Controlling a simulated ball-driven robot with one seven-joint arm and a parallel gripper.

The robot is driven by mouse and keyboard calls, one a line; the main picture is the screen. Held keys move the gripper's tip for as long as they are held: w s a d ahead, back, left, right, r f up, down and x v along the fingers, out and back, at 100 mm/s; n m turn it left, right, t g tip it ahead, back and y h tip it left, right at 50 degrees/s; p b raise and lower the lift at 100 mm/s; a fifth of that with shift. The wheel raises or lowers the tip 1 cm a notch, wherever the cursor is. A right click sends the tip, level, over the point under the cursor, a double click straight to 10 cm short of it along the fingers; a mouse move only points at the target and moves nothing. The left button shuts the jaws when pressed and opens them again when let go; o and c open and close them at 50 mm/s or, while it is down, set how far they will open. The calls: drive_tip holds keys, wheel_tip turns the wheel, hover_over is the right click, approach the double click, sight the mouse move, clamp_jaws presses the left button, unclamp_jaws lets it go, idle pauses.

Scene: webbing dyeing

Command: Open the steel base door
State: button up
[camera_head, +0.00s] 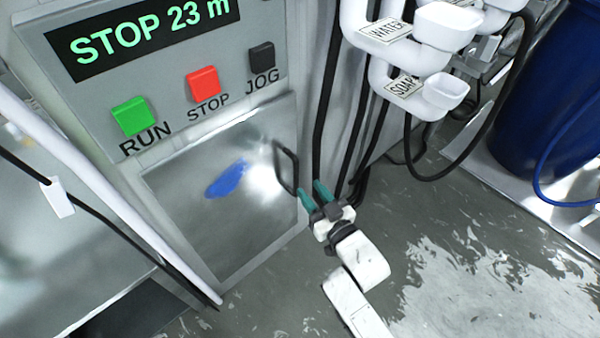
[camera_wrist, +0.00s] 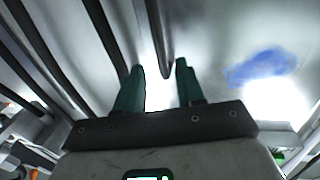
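The steel base door (camera_head: 180,225) is a square brushed panel with a blue smear, under the button panel, and looks shut. Its dark bar handle (camera_head: 287,165) is on the door's right side. My gripper (camera_head: 313,192) is at the handle's lower end, with two teal fingers apart. In the wrist view, my gripper (camera_wrist: 159,67) is open, and the handle (camera_wrist: 160,40) runs down between the fingertips with visible gaps on both sides. Nothing is held.
Above the door are a green RUN button (camera_head: 134,116), a red STOP button (camera_head: 203,83) and a dark JOG button (camera_head: 262,56). Black hoses (camera_head: 325,110) hang just right of the door. A blue barrel (camera_head: 545,100) stands at right. Wet floor (camera_head: 450,270) is open in front.

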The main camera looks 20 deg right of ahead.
sight(297, 174)
drive_tip(key=w, duration=0.5)
drive_tip(key=w+a, duration=0.1)
drive_tip(key=w, duration=0.2)
drive_tip(key=shift+b, duration=0.35)
drive_tip(key=shift+c, duration=0.4)
drive_tip(key=shift+s, duration=0.1)
clamp_jaws()
